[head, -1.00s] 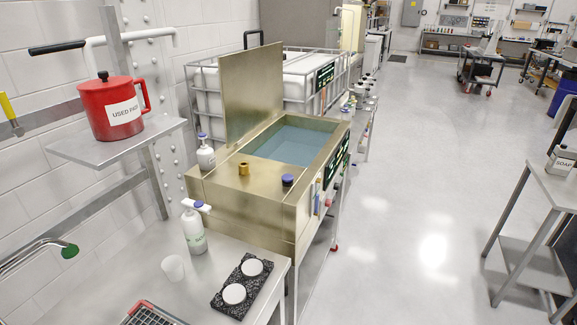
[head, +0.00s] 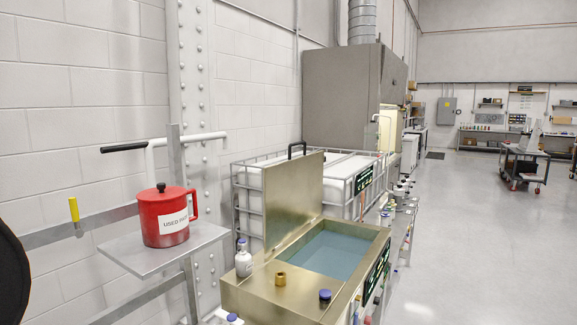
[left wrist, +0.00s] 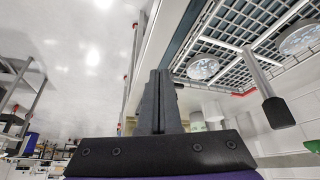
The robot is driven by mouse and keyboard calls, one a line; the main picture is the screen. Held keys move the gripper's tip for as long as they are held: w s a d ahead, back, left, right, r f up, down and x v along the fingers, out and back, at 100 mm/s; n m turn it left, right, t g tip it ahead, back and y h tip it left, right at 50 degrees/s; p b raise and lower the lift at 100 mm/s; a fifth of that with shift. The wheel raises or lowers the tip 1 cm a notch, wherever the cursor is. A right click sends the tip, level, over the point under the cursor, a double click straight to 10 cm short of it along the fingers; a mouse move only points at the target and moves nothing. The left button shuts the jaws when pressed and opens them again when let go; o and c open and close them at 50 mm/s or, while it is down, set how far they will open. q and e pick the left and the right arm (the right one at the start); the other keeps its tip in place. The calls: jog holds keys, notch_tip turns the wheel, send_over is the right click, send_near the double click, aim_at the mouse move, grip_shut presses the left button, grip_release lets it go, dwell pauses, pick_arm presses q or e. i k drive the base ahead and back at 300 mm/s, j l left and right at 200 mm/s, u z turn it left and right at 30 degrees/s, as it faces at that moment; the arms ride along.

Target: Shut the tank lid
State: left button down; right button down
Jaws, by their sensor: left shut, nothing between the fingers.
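The tank (head: 275,297) is a brass-coloured box with blue liquid inside, at the lower middle of the head view. Its lid (head: 293,203) stands upright and open along the tank's wall side, with a black handle (head: 297,149) at its top edge. My left gripper (left wrist: 160,76) shows in the left wrist view with its two dark fingers together and nothing between them. It is not seen near the lid in the head view. My right gripper is in no view.
A red pot (head: 164,220) labelled as used stands on a wall shelf (head: 140,258) left of the tank. A white bottle (head: 243,262) and a brass fitting (head: 280,279) sit by the lid. A caged white container (head: 340,172) is behind. Open floor (head: 460,240) lies right.

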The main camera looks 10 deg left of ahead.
aim_at(293, 188)
jog(key=i+l+u, duration=0.1)
jog(key=u, duration=1.1)
jog(key=l+u, duration=1.1)
jog(key=l, duration=0.35)
jog(key=k+l+u, duration=0.25)
jog(key=l, duration=0.3)
jog(key=k+l, duration=0.1)
jog(key=l, duration=0.45)
jog(key=k+l+u, duration=0.1)
jog(key=l, duration=0.4)
